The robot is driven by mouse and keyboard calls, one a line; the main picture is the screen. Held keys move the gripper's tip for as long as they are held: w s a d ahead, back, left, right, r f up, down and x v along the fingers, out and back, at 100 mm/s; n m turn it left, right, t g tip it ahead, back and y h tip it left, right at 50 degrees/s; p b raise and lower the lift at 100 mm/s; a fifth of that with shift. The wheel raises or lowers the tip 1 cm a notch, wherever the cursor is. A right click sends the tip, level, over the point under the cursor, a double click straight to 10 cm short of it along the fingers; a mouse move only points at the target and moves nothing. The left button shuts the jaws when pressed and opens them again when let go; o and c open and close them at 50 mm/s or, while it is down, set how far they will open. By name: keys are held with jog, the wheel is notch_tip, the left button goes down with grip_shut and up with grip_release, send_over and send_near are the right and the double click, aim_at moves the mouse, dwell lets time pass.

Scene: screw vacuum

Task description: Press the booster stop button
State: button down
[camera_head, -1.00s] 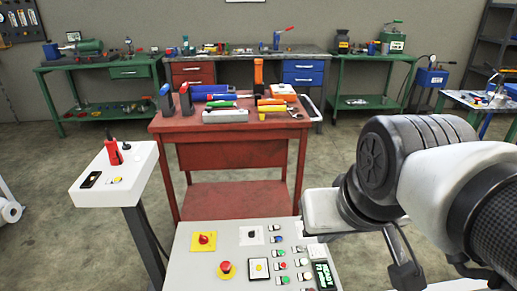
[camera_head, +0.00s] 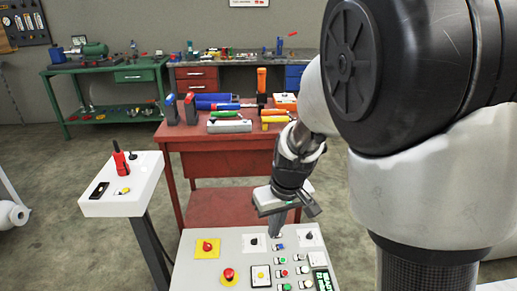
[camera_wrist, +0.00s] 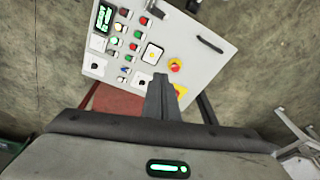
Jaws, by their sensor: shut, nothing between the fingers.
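The grey control panel (camera_head: 187,272) stands low in front of me and carries several small buttons in columns. Small red buttons (camera_head: 284,272) (camera_head: 304,269) sit among green ones; their labels are too small to read, so I cannot tell which is booster stop. In the wrist view, the small red buttons (camera_wrist: 122,28) (camera_wrist: 133,46) lie left of and above my fingers. My gripper (camera_head: 275,235) points down, shut and empty, over the panel's far edge beside the blue button (camera_head: 278,247). It also shows in the wrist view (camera_wrist: 161,82). I cannot tell whether it touches the panel.
Red mushroom buttons (camera_head: 207,246) (camera_head: 229,274) on yellow plates sit on the panel's left part. A lit green display (camera_head: 323,281) is at its right. A white pedestal (camera_head: 100,207) stands left. A red workbench (camera_head: 222,167) with tools is behind.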

jog(key=w+d+f+n+h+p, duration=0.1)
jog(key=w+f+n+h+p, duration=0.3)
jog(key=f, duration=1.1)
jog(key=n+t+h+p, duration=0.3)
jog(key=n+t+h, duration=0.15)
jog(key=n, duration=0.35)
send_over(285, 273)
jog(key=a, duration=0.1)
notch_tip(285, 273, down, 11)
jog(key=shift+s+r+g+b, duration=0.2)
jog(key=shift+g+b, duration=0.1)
jog(key=shift+g, duration=0.15)
notch_tip(285, 273, down, 9)
jog(key=b, duration=0.6)
jog(key=shift+r, duration=0.1)
jog(key=shift+b, duration=0.3)
jog(key=shift+f+b, duration=0.4)
jog(key=shift+f, duration=0.05)
